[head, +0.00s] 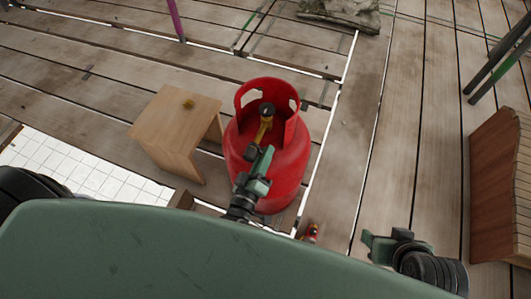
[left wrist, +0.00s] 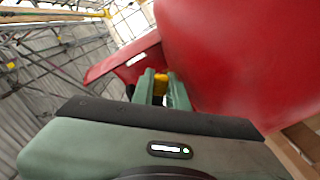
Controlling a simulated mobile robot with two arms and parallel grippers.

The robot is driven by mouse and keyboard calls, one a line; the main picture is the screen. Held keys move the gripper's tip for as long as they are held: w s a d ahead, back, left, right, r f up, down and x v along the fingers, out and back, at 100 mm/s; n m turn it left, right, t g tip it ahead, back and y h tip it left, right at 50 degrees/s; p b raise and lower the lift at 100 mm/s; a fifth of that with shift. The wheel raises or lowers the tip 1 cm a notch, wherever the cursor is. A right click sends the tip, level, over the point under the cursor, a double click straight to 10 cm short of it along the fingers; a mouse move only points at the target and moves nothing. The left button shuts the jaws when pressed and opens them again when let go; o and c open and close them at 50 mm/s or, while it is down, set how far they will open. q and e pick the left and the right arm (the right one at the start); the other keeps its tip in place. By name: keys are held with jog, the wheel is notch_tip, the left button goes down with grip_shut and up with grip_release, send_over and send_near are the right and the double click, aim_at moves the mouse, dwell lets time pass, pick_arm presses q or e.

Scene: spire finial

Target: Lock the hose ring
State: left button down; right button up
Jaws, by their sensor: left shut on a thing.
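A red gas cylinder (head: 290,158) stands upright on the deck, with a cut-out collar around its top. A yellow fitting (head: 265,128) with a dark round knob (head: 267,109) sits inside the collar. My left gripper (head: 264,150) reaches in from the near side and is shut on the yellow fitting. In the left wrist view the yellow fitting (left wrist: 161,84) shows between the two green fingers, close to the red wall. I cannot make out a separate hose ring. My right gripper (head: 369,240) is at the lower right, away from the cylinder; its jaws are unclear.
A small red and yellow object (head: 311,232) lies near the front. A slatted wooden piece (head: 492,190) stands at the right. The planks right of the cylinder are clear.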

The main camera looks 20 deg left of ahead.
pick_arm(q)
jog(key=c, duration=1.4)
grip_release()
jog(key=shift+s, duration=0.1)
jog(key=shift+a+f, duration=0.1)
